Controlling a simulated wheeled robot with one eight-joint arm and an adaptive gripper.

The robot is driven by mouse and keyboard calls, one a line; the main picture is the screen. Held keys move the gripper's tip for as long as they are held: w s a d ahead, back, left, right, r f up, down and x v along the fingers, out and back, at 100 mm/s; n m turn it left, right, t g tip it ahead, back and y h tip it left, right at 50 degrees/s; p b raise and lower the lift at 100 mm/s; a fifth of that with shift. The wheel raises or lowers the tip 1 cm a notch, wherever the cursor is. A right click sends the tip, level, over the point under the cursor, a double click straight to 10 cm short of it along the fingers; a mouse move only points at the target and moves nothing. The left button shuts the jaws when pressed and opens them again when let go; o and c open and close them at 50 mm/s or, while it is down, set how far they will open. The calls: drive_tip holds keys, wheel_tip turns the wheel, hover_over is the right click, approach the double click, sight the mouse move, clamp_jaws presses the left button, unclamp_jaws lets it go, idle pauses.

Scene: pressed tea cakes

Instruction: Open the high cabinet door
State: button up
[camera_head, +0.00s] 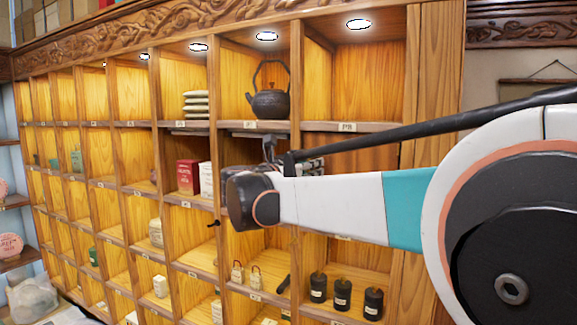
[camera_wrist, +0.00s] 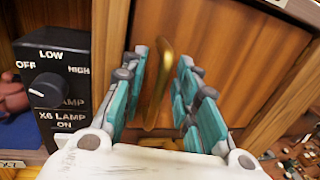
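The closed wooden cabinet door (camera_wrist: 230,50) fills the back of the wrist view. A curved brass handle (camera_wrist: 158,85) stands upright on it. My gripper (camera_wrist: 163,62) is open, with its teal-padded fingers on either side of the handle. A gap shows between the handle and each finger pad, and I see no contact. In the head view, part of a brown door panel (camera_head: 370,161) shows under the top right compartment, above my arm. My gripper (camera_head: 312,167) is mostly hidden behind my wrist there, and the handle is hidden.
A black lamp control box (camera_wrist: 58,85) stands left of the door in the wrist view. Small items (camera_wrist: 295,155) lie at lower right. The wooden shelf unit (camera_head: 150,190) holds a dark teapot (camera_head: 269,100), boxes (camera_head: 188,177) and black canisters (camera_head: 343,294).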

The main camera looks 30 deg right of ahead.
drive_tip(key=shift+a+r, duration=0.1)
drive_tip(key=shift+a, duration=0.05)
clamp_jaws()
drive_tip(key=shift+s, duration=0.1)
